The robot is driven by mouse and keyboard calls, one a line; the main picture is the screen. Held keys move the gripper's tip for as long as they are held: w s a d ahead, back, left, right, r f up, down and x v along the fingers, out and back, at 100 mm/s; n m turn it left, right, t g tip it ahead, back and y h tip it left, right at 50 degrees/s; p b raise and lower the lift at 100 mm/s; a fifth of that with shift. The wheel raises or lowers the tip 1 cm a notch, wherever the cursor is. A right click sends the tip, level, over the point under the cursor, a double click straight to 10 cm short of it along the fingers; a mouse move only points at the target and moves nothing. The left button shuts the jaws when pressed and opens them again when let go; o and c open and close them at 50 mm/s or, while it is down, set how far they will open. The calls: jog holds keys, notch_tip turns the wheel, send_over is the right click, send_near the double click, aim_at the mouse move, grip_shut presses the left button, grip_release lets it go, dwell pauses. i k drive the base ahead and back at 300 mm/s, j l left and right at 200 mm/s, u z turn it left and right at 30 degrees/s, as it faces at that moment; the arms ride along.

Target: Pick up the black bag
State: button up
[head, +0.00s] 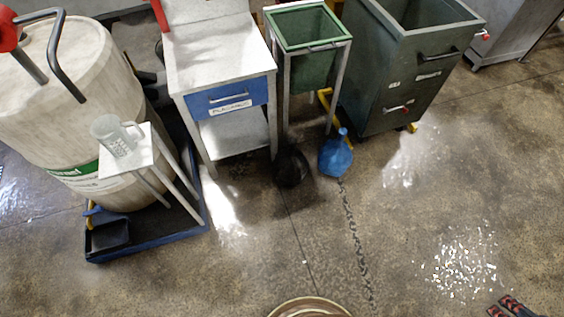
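The black bag (291,167) sits on the floor in the head view, a small dark rounded bundle. It is in front of the green bin's stand, close to the right front leg of the white table. A blue bag (336,157) with a tied top stands just to its right, with a narrow strip of floor between them. The black bag's outline blends into the shadow around it.
A white table with a blue drawer (230,97), a green bin (307,52) in a metal stand and a dark green cart (395,85) stand behind. A large drum (75,110) and small stand with a measuring jug (117,136) are left.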

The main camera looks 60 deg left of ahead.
aim_at(291, 167)
jog(key=u, duration=1.7)
